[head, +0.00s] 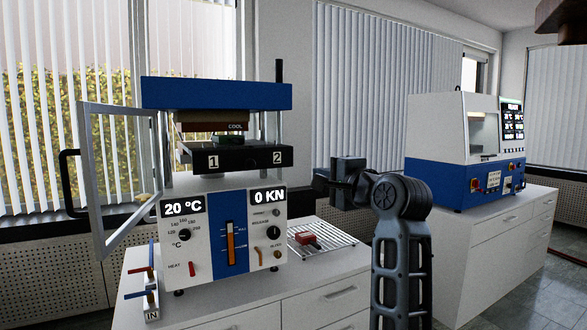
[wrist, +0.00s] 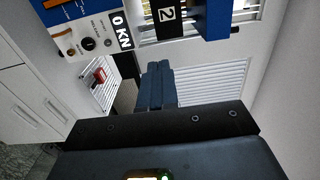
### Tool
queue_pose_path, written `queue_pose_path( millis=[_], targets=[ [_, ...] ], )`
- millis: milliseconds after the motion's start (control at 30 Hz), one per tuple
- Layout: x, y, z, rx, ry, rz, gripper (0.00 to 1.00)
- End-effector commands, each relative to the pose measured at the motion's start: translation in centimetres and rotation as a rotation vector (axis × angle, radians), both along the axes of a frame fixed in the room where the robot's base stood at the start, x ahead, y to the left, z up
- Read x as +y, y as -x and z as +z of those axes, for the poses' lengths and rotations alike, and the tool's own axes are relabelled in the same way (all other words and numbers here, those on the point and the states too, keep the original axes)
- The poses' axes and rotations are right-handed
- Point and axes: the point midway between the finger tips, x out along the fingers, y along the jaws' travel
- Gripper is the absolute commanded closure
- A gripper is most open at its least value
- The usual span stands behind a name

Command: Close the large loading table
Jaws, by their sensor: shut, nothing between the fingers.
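The near press (head: 262,215) stands on a white cabinet, with a blue top beam and displays reading 20 °C and 0 KN. A black table plate marked 1 and 2 (head: 243,160) sits under its brown upper block (head: 215,118). I cannot tell how far the plate is pulled out. A small dark green item (head: 229,138) lies on it. In the wrist view part of the plate (wrist: 168,20) shows at the top. My gripper (head: 318,180) is shut and empty, to the right of the plate and apart from it. Its fingers (wrist: 158,64) show in the wrist view.
The press's framed glass door (head: 110,165) stands open at the left. A second blue and white machine (head: 462,150) stands on another cabinet at far right.

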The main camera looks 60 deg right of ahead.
Motion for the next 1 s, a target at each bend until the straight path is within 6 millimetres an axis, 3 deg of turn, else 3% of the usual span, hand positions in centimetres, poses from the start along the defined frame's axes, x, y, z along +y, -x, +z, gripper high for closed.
queue_pose_path(
  millis=[600,800,1000],
  targets=[
    [-5.5,-9.1,0.2,0.003,0.001,0.002,1.0],
    [-6.7,-11.0,0.1,0.002,0.002,0.001,1.0],
    [-7.1,-11.7,0.0,0.002,0.003,0.0,1.0]
  ],
)
